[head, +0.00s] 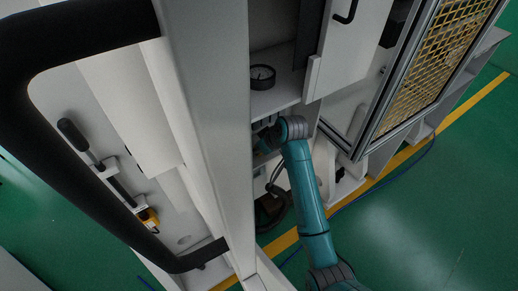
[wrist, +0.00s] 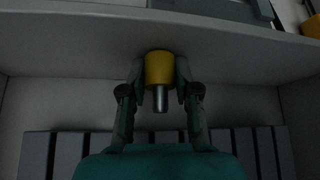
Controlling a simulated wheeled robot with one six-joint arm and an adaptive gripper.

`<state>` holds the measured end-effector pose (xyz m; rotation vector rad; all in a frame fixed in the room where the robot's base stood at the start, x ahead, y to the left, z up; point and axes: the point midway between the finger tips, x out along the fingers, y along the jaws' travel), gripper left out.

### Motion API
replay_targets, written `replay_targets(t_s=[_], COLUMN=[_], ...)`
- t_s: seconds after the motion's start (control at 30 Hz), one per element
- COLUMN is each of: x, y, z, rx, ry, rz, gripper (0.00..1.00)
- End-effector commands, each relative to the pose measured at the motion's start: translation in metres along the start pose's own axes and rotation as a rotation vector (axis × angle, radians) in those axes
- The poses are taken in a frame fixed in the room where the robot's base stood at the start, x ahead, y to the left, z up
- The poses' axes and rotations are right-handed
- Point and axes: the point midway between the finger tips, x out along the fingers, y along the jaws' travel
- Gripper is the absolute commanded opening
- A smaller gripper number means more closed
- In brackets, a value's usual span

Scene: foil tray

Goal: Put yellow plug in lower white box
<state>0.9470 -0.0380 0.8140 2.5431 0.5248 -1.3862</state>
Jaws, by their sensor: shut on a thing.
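The yellow plug (wrist: 159,68) with its metal pin shows in the wrist view, between the two fingers. My gripper (wrist: 160,82) is shut on it. The plug is just below a pale ledge (wrist: 90,52) in the picture, with pale walls to both sides; whether it touches anything I cannot tell. These pale walls look like the inside of a white box, but I cannot tell for sure that it is the lower one. In the head view my teal arm reaches into the white cabinet (head: 280,97), and the fingers and plug are hidden there.
Dark slats (wrist: 50,152) line the bottom of the wrist view. A round black gauge (head: 262,77) sits on the cabinet shelf above my arm. A white panel (head: 350,50) with a black handle and a yellow mesh guard (head: 430,60) stand to the right.

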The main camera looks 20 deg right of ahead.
Motion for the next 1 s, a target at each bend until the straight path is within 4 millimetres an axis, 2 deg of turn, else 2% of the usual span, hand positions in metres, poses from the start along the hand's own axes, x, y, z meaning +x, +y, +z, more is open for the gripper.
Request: replay_targets(t_s=[0.2, 0.23, 0.3, 0.33, 0.67, 0.77, 1.0], x=[0.002, 0.002, 0.002, 0.002, -0.001, -0.009, -0.047], y=[0.0, 0.0, 0.0, 0.0, 0.0, 0.0, 0.0], z=[0.001, 0.001, 0.001, 0.001, 0.0, 0.0, 0.0], rx=[0.0, 0.0, 0.0, 0.0, -0.001, 0.0, -0.001], ry=[0.0, 0.0, 0.0, 0.0, 0.0, 0.001, 0.001], rz=[0.0, 0.0, 0.0, 0.0, 0.0, 0.0, 0.001], gripper=[0.0, 0.36, 0.53, 0.56, 0.56, 0.56, 0.56])
